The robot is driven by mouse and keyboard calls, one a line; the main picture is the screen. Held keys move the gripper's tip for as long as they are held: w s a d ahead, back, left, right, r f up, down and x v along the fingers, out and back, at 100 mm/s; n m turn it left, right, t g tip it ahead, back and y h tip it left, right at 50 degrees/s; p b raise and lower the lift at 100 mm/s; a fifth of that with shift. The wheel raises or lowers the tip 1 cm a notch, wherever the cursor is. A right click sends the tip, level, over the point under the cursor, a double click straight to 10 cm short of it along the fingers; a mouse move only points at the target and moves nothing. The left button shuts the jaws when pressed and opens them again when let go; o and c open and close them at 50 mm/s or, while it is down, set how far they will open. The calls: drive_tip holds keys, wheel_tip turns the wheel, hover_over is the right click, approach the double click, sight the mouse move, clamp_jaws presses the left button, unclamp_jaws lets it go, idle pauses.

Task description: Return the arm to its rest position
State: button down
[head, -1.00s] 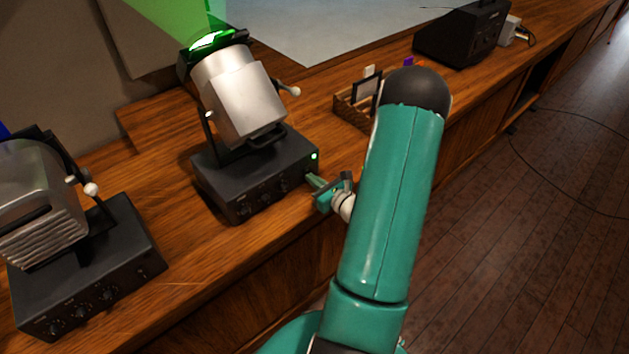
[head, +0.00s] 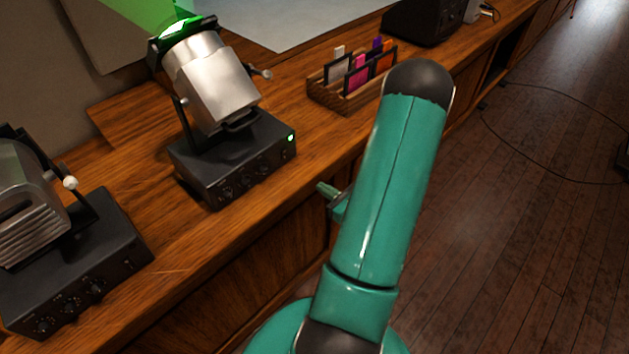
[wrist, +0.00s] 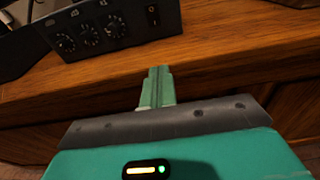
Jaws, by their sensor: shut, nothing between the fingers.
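My gripper (head: 326,190) is small in the head view, just left of my teal arm (head: 392,190), over the front edge of the desk. My arm hides part of it. In the wrist view my gripper (wrist: 160,74) has its green fingers pressed together with nothing between them. They point toward the desk edge and touch no lamp or box. The middle lamp's black control box (head: 235,160) stands beyond the fingertips, apart from them. The box also shows in the wrist view (wrist: 115,25), with knobs and a switch.
A silver spotlight (head: 212,80) throws green light from the middle box, whose green indicator is lit. Another lamp (head: 65,260) stands at left. A wooden rack (head: 345,95) holds coloured filters. The wooden desk (head: 160,230) runs diagonally; open floor (head: 500,220) with a cable lies right.

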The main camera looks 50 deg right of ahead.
drive_tip(key=shift+s, duration=0.3)
idle(0.4)
drive_tip(key=w+a+r+n+g+y, duration=0.35)
drive_tip(key=a+r+n+y, duration=0.3)
drive_tip(key=a, duration=0.25)
drive_tip(key=w+a+r+n+g+y, duration=0.2)
drive_tip(key=w+a+r+n+y, duration=0.3)
drive_tip(key=a+n, duration=0.25)
drive_tip(key=s+a+r+n+g+h, duration=0.25)
drive_tip(key=a+r+n+g, duration=0.2)
drive_tip(key=a+n, duration=0.3)
drive_tip(key=s+a+r+n+g+h, duration=0.1)
drive_tip(key=s+a+r+n+g, duration=0.3)
drive_tip(key=a+n, duration=0.4)
wheel_tip(320, 180, up, 10)
drive_tip(key=s+a+n+t+h, duration=0.2)
drive_tip(key=a+n+t+h, duration=0.1)
drive_tip(key=n+h, duration=0.3)
drive_tip(key=shift+s+f+n, duration=0.2)
drive_tip(key=shift+n, duration=0.65)
